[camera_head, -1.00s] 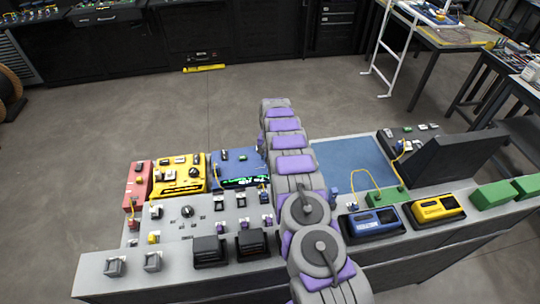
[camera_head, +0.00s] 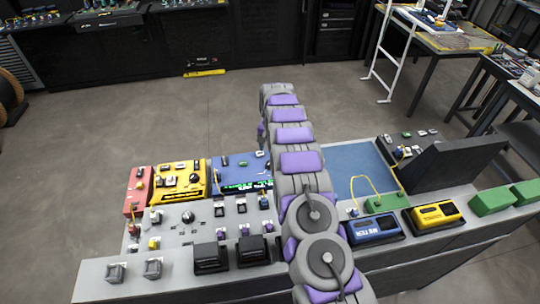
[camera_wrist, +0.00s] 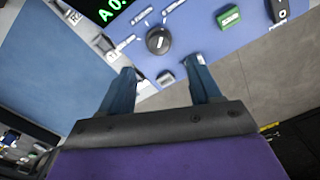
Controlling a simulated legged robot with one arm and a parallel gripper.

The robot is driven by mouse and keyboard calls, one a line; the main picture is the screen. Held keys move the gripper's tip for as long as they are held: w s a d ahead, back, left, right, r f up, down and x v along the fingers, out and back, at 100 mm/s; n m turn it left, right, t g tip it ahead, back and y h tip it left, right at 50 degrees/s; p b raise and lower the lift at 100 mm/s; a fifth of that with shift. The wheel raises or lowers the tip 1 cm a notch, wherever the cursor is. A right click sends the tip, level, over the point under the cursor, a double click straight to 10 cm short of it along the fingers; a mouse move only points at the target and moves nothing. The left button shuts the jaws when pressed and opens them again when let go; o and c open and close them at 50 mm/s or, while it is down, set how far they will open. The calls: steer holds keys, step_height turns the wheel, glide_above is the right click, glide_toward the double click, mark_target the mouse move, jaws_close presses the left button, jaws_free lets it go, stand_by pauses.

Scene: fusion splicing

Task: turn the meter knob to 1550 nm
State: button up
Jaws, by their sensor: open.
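The blue meter (camera_head: 232,165) with a green lit display stands on the bench, left of my arm in the head view. In the wrist view its round black knob (camera_wrist: 158,40) sits on the blue panel, with small white labels around it that I cannot read. My gripper (camera_wrist: 162,67) is open, its two blue fingers apart and pointing toward the knob. The knob lies just beyond the fingertips, roughly between them in the picture; no contact shows. In the head view the gripper is hidden behind my arm.
On the panel, a green block (camera_wrist: 229,17) and a black switch (camera_wrist: 280,10) sit right of the knob. A yellow box (camera_head: 180,178) and a red box (camera_head: 138,190) stand left of the meter. A blue mat (camera_head: 352,165) lies right of my arm.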

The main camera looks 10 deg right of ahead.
step_height(320, 180, up, 9)
steer(key=shift+f+p, duration=0.2)
steer(key=shift+p, duration=0.1)
steer(key=shift+r, duration=0.1)
steer(key=s+a+r+n+b, duration=0.1)
steer(key=s+r, duration=0.5)
steer(key=s, duration=0.3)
steer(key=s+r+n+g, duration=0.1)
steer(key=s+r, duration=0.4)
steer(key=s, duration=0.4)
steer(key=s+a+r+n+b, duration=0.1)
steer(key=s+r, duration=0.5)
steer(key=s, duration=0.3)
steer(key=s+d+f+n, duration=0.1)
steer(key=s+f, duration=0.1)
steer(key=s, duration=1.3)
steer(key=s+f+g+b, duration=0.1)
steer(key=s+f, duration=0.1)
steer(key=s, duration=1.3)
steer(key=shift+d+n+b, duration=0.3)
steer(key=shift+d+n, duration=0.1)
steer(key=shift+c, duration=0.4)
